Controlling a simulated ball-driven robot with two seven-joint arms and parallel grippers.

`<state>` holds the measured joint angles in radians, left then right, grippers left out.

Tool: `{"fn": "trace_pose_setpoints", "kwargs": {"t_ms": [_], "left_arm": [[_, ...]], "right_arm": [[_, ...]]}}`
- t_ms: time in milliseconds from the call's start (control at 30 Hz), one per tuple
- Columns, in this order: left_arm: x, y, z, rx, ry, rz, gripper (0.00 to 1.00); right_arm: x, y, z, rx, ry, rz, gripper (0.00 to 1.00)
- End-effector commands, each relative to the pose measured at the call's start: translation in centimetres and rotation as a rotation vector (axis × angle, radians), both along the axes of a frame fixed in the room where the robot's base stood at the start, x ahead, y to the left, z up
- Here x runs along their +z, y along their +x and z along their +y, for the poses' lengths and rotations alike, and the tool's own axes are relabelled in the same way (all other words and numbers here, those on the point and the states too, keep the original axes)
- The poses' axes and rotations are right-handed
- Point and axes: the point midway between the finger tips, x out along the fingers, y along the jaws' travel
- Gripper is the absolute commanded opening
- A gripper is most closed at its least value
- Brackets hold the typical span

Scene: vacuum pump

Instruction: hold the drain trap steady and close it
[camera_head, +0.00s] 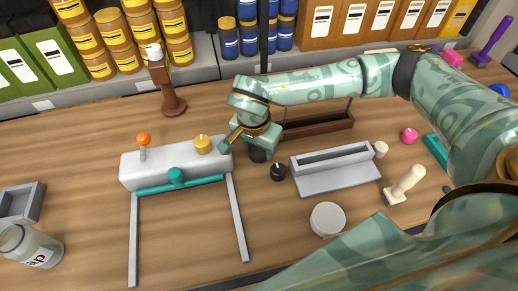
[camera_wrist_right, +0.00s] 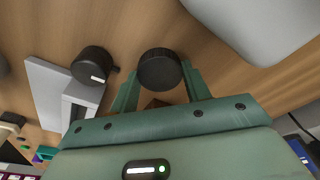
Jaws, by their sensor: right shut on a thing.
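My right gripper (camera_head: 256,147) reaches down just right of the pale pump block (camera_head: 140,172). In the right wrist view its fingers (camera_wrist_right: 160,80) are shut on a black round knob-like piece (camera_wrist_right: 159,69), which also shows below the gripper in the head view (camera_head: 259,155). The block carries an orange-topped lever (camera_head: 143,138), a yellow knob (camera_head: 203,145) and a teal bar (camera_head: 176,178) along its front. I cannot tell for sure which part is the drain trap. My left gripper is out of view.
A second black knob (camera_head: 278,172) stands close right of the gripper, before a grey tray (camera_head: 335,167). A brown post (camera_head: 168,90) stands behind. The front middle table is clear.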

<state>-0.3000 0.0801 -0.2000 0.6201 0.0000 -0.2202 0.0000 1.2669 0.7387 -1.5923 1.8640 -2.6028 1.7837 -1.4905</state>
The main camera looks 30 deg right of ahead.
Motion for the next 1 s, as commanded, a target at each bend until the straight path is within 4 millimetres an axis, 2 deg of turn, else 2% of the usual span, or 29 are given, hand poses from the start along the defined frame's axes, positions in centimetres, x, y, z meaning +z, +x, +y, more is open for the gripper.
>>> {"fn": "trace_pose_setpoints", "kwargs": {"t_ms": [267, 433, 733, 1000], "left_arm": [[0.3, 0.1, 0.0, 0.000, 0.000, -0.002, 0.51], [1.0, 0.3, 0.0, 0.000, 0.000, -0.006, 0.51], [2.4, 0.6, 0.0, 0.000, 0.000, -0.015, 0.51], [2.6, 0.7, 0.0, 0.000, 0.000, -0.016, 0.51]], "right_arm": [[1.0, 0.0, 0.0, 0.000, 0.001, -0.002, 0.23], [3.7, 0.1, 0.0, -0.001, 0.000, -0.005, 0.23], [9.4, -4.2, 2.6, 0.005, 0.001, -0.005, 0.23], [11.5, -8.9, 5.4, 0.004, 0.001, -0.001, 0.23]]}}
